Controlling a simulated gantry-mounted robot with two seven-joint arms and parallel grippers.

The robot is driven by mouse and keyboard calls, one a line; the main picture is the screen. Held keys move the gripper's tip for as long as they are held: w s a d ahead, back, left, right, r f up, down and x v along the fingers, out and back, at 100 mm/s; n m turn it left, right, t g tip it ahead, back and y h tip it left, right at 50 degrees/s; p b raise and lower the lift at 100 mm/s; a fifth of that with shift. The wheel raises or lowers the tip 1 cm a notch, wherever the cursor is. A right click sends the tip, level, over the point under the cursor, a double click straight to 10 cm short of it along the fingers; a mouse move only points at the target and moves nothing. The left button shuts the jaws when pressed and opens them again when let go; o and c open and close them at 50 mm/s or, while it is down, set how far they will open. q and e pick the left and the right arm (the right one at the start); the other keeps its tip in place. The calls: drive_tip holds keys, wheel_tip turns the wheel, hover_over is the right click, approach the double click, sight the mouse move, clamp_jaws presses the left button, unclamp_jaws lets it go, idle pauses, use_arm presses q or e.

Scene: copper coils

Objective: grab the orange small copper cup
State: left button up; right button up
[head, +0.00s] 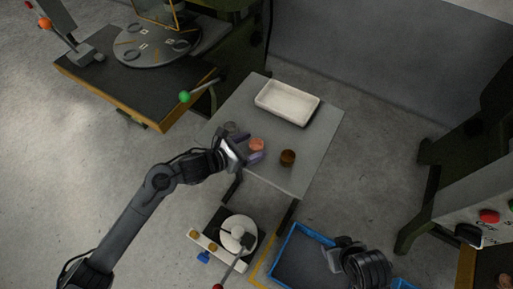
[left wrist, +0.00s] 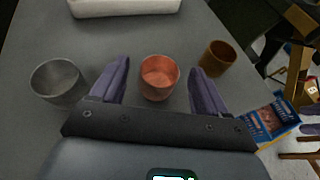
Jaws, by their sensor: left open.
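The orange copper cup (head: 257,145) stands on the grey table (head: 318,142). In the left wrist view the cup (left wrist: 159,78) is upright and sits between the spread fingers. My left gripper (head: 250,150) is open, with purple fingers on either side of the cup and a gap to each; they also show in the left wrist view (left wrist: 155,88). I cannot tell whether the fingertips are level with the cup. My right gripper (head: 343,250) is at the bottom right over the blue crate; its fingers are not clear.
A grey metal cup (left wrist: 58,80) stands left of the orange cup, and a brown cup (left wrist: 217,58) stands to its right. A white tray (head: 287,103) lies at the table's far side. A blue crate (head: 300,262) is on the floor.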

use_arm(q)
drive_tip(key=shift+w+d+f, duration=0.2)
drive_tip(key=shift+w+d, duration=0.05)
drive_tip(key=shift+d, duration=0.1)
drive_tip(key=shift+a, duration=0.1)
drive_tip(key=c, duration=1.1)
drive_tip(key=shift+r, duration=0.1)
